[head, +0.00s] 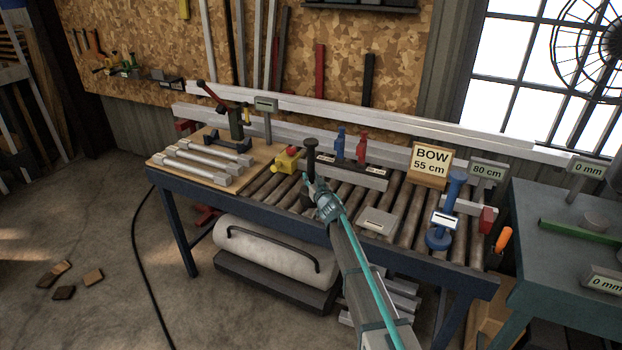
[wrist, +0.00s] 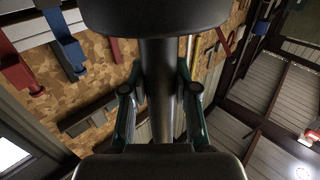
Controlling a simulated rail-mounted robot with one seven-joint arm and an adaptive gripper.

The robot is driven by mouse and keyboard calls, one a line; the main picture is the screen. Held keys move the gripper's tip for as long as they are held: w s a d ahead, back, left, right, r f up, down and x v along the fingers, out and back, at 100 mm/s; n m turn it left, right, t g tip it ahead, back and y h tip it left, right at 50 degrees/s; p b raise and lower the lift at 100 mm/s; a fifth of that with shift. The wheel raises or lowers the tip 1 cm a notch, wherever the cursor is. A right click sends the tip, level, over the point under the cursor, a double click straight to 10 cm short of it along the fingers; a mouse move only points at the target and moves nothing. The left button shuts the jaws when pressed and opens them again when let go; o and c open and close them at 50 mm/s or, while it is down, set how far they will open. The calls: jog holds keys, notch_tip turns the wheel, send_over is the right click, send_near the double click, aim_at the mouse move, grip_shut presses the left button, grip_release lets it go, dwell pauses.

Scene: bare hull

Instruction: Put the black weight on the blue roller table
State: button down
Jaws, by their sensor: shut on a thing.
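The black weight (head: 311,158) is a dark post with a wider round end. It stands about upright in the head view, over the left-middle rollers. My gripper (head: 313,183) is shut on its post. In the wrist view the fingers (wrist: 160,92) lie on both sides of the dark post (wrist: 160,62), below a broad black disc. The blue roller table (head: 262,208) has a blue frame and brown rollers. My gripper and arm hide part of the weight's lower end, so I cannot tell whether it touches the rollers.
A yellow-and-red block (head: 288,160) is close left of the weight. A grey plate (head: 379,222), a BOW sign (head: 430,166) and a blue stand (head: 443,225) are right. Some rollers are bare between them.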

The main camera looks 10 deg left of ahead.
jog(key=c, duration=0.9)
grip_release()
jog(key=shift+r, duration=0.2)
jog(key=shift+s+d+f, duration=0.1)
jog(key=shift+s+d, duration=0.05)
jog(key=shift+s, duration=0.15)
jog(key=b+v, duration=0.1)
jog(key=v, duration=1)
jog(key=shift+s+d+b, duration=0.1)
jog(key=shift+s+b, duration=0.1)
jog(key=shift+b, duration=0.2)
